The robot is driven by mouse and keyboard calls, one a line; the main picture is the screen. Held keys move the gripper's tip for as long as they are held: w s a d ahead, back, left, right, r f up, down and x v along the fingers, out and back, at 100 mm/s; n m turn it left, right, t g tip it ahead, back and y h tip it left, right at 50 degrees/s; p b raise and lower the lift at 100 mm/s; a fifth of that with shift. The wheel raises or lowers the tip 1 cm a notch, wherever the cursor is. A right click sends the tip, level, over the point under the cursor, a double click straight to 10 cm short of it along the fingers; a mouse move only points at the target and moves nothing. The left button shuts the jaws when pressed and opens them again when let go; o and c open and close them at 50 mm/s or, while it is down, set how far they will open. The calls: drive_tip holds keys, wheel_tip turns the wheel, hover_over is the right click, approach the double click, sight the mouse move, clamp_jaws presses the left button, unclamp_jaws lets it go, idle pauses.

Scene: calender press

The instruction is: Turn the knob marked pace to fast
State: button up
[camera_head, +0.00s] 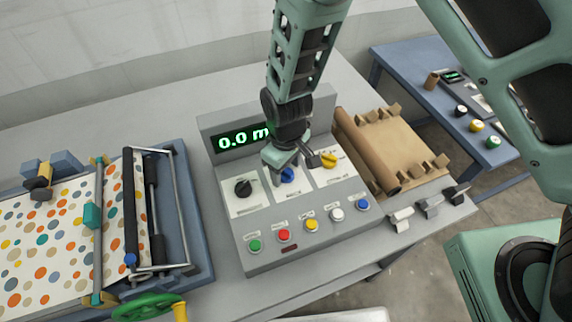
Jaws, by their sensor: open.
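A grey control panel (259,226) stands on the table. Its sloped face carries a black knob (243,188) on the left, a blue knob (287,175) in the middle and a yellow knob (328,159) on the right, each on a white plate. The labels are too small to read, so I cannot tell which knob is marked pace. My gripper (293,165) is open, pointing down at the blue knob, with its fingers partly hiding that knob. I cannot tell whether they touch it. A green display (240,137) reads 0.0 m, its right end hidden by my arm.
Several coloured buttons (311,226) line the panel's lower edge. A blue-framed machine (193,222) with dotted sheet stands left, with a green handwheel (150,307). A brown roll (366,152) on a tray lies right. Another blue table (402,64) stands at the back right.

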drive_tip(key=c, duration=1)
drive_tip(key=shift+m, duration=0.3)
drive_tip(key=m, duration=0.5)
drive_tip(key=shift+m+b, duration=0.3)
drive_tip(key=shift+b, duration=0.05)
drive_tip(key=m, duration=0.5)
drive_tip(key=shift+m, duration=0.3)
drive_tip(key=o, duration=1)
